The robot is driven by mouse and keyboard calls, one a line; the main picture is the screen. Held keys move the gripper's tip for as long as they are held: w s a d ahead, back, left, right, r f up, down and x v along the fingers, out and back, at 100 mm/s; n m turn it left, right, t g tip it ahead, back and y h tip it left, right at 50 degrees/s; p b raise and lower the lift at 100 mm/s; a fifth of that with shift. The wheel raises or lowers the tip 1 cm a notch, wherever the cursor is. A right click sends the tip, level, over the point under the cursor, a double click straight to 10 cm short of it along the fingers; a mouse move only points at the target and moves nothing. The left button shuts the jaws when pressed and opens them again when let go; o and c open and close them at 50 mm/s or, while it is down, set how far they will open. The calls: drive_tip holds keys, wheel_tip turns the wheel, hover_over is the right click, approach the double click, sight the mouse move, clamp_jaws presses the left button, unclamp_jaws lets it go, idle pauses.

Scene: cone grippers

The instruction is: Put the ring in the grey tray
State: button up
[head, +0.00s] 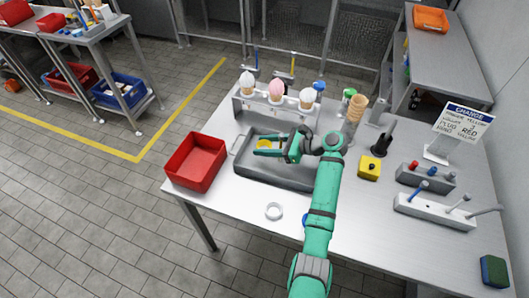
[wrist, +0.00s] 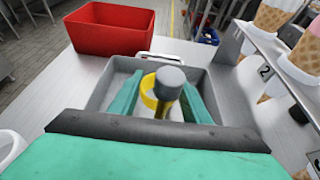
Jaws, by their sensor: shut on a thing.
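The grey tray (head: 245,175) lies on the metal table, and its walls also show in the wrist view (wrist: 100,88). My gripper (head: 264,144) is over the tray, its two fingers either side of a yellow ring (wrist: 149,92) and shut on it. The ring also shows as a yellow patch between the fingers in the head view (head: 264,145). In the wrist view a grey-capped, brass-coloured post (wrist: 168,92) stands between the fingers and hides part of the ring. I cannot tell how high the ring is above the tray floor.
A red bin (head: 196,162) stands left of the tray. A white ring (head: 274,211) lies in front of it. Behind is a rack (head: 243,103) with several cones. A yellow block (head: 369,168), a sign (head: 464,122) and lever blocks (head: 435,211) are at right.

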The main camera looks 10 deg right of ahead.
drive_tip(key=shift+f, duration=2.05)
drive_tip(key=shift+f, duration=0.1)
drive_tip(key=o, duration=1)
drive_tip(key=shift+d+r, duration=0.15)
drive_tip(key=shift+r, duration=0.05)
drive_tip(key=v, duration=1.1)
drive_tip(key=shift+s+d+r, duration=0.15)
drive_tip(key=shift+s+r, duration=0.05)
drive_tip(key=shift+s, duration=0.05)
